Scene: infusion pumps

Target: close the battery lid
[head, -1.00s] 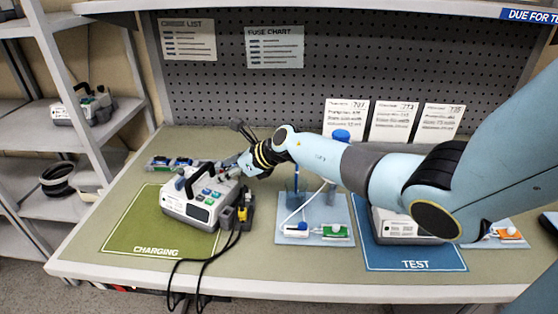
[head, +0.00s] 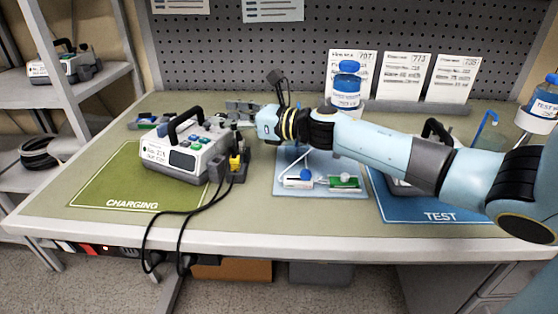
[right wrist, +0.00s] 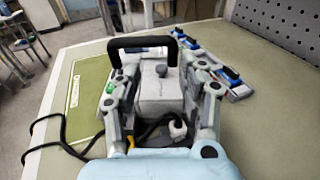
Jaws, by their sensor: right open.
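A white infusion pump (head: 186,160) with a black carry handle stands upright on the green charging mat (head: 110,180). My right gripper (head: 242,112) is open and empty, just right of and behind the pump. In the right wrist view the gripper's fingers (right wrist: 160,78) stand on either side of the pump's pale end face (right wrist: 160,98). From these views I cannot tell whether the fingers touch the pump. I cannot make out the battery lid clearly, nor whether it is open or closed. My left gripper is out of view.
A dark charger block with a yellow plug (head: 235,163) and black cables stands at the pump's right. Small blue-and-grey parts (head: 155,122) lie behind the pump. A pale blue tray (head: 320,160) and a blue test mat (head: 425,208) lie to the right.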

